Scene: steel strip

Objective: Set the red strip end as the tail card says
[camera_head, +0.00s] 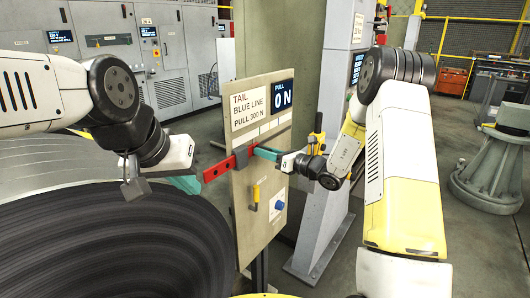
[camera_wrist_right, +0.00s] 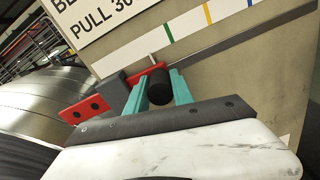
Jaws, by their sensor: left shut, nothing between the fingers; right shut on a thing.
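A red strip end (camera_head: 218,169) with holes juts left from a dark block (camera_head: 241,160) on the upright panel; the strip (camera_wrist_right: 86,110) and block (camera_wrist_right: 115,92) also show in the right wrist view. My right gripper (camera_head: 258,152) is shut on a black round handle (camera_wrist_right: 159,92) at the right of the block, with red behind it. My left gripper (camera_head: 194,184) is shut and empty, its teal fingers close to the strip's left end; contact is unclear. The tail card (camera_head: 247,106) reads "TAIL, BLUE LINE, PULL 300 N". The pull display (camera_head: 283,96) reads 0 N.
A white scale band (camera_wrist_right: 200,28) with green, blue and yellow lines runs above the handle. The panel (camera_head: 245,230) also carries a yellow lever (camera_head: 255,197) and a blue knob (camera_head: 279,205). A large steel coil (camera_head: 120,240) fills the lower left. A grey column (camera_head: 325,200) stands behind.

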